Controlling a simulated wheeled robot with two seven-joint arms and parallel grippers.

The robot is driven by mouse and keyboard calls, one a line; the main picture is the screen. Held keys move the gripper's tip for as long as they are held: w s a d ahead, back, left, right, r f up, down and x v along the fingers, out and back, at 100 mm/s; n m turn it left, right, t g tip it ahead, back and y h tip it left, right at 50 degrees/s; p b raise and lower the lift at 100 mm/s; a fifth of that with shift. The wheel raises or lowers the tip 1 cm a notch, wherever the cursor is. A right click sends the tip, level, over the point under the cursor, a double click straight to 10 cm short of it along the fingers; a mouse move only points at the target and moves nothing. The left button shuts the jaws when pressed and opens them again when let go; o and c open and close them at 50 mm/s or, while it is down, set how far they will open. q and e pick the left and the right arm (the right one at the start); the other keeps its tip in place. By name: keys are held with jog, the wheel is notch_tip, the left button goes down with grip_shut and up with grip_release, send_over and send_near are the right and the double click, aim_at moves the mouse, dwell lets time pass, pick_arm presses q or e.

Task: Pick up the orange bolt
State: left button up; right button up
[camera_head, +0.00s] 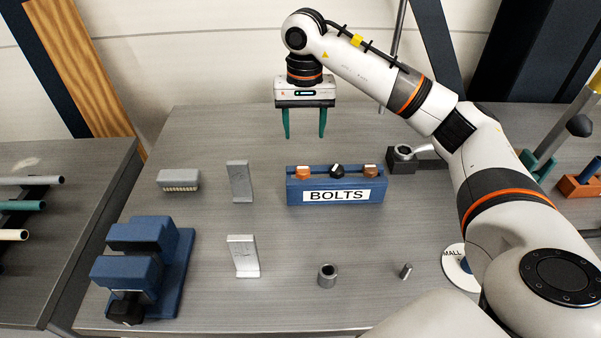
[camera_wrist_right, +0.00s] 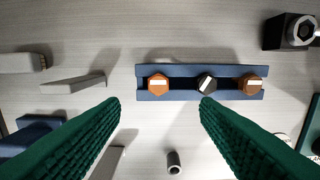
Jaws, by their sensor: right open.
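The orange bolt (camera_head: 303,173) sits at the left end of the blue rack labelled BOLTS (camera_head: 294,195). In the right wrist view its hexagonal head (camera_wrist_right: 158,84) shows from above, with a white patch. A black bolt (camera_head: 337,171) is in the middle of the rack and a brown bolt (camera_head: 371,171) at its right end. My right gripper (camera_head: 304,132) is open and empty, pointing down above and behind the orange bolt, apart from it. In the wrist view its green fingers (camera_wrist_right: 160,104) lie either side of the orange bolt's column. My left gripper is not in view.
A blue vise (camera_head: 178,270) stands at the front left. Two grey metal brackets (camera_head: 239,181) (camera_head: 243,256), a brush (camera_head: 179,180), a sleeve (camera_head: 327,276) and a small pin (camera_head: 406,271) stand around the rack. A dark block with a metal ring (camera_head: 402,158) is right of it.

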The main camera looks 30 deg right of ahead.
jog(key=p, duration=0.1)
send_over(303, 169)
notch_tip(303, 169, down, 6)
jog(key=shift+r, duration=0.2)
jog(key=shift+f+p, duration=0.4)
jog(key=shift+p, duration=0.1)
notch_tip(303, 169, down, 4)
jog(key=shift+r+p, duration=0.2)
jog(key=shift+p, duration=0.5)
jog(key=shift+f, duration=0.4)
jog(key=shift+c, duration=0.4)
jog(key=c, duration=1.1)
jog(key=shift+r, duration=0.2)
